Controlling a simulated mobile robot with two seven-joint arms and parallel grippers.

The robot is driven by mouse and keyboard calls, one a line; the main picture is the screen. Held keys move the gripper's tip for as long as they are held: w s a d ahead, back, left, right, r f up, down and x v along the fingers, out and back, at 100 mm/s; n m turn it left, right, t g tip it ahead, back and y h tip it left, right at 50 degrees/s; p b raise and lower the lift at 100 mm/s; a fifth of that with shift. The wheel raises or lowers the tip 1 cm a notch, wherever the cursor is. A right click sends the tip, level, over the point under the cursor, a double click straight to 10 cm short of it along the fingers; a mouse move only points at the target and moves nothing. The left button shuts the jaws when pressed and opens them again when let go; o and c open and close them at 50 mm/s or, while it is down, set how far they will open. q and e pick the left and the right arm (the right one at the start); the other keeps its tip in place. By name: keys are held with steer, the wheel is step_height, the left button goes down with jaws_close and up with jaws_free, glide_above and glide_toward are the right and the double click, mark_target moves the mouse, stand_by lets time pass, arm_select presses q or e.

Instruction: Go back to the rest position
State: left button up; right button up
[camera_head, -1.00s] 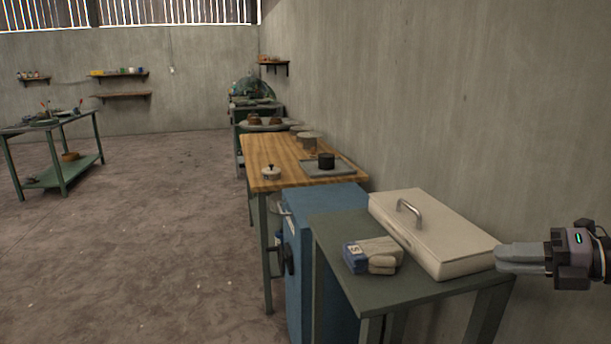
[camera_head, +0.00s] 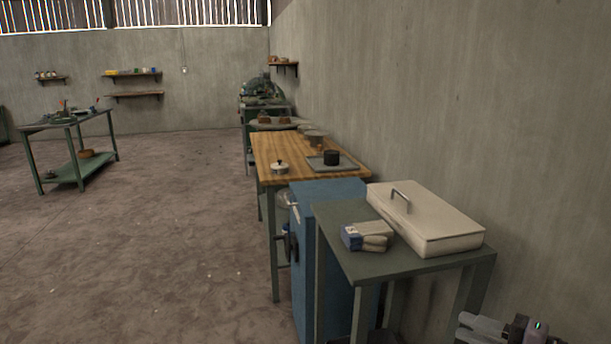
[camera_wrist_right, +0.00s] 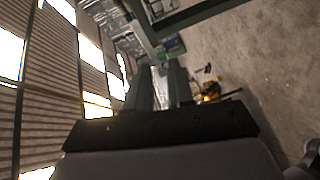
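My right gripper (camera_head: 468,324) is low at the bottom right of the head view, beside and below the right end of the green table, partly cut off by the frame edge. It touches nothing that I can see. In the right wrist view its two grey fingers (camera_wrist_right: 161,85) stand side by side with a narrow gap between them and nothing held. My left gripper is not in view.
A beige lidded box (camera_head: 428,222) and a small blue and beige pack (camera_head: 367,237) lie on the green table (camera_head: 405,268). A blue cabinet (camera_head: 325,265) and a wooden-topped table (camera_head: 300,154) stand beyond. Open floor (camera_head: 165,240) lies to the left.

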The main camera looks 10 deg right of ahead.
steer(key=s+a+f+m+g+h+p, duration=0.1)
steer(key=s+a+f+m+h, duration=0.2)
steer(key=s+a+f+m, duration=0.4)
steer(key=s+a+f+m+g+h, duration=0.1)
steer(key=s+a+f+m+h, duration=0.3)
steer(key=s+a+f+m, duration=0.4)
step_height(320, 180, down, 5)
steer(key=s+m, duration=0.2)
steer(key=m, duration=0.3)
steer(key=shift+a+m+g+h+p, duration=0.15)
steer(key=shift+m+g+h+p, duration=0.15)
steer(key=shift+m+p, duration=0.1)
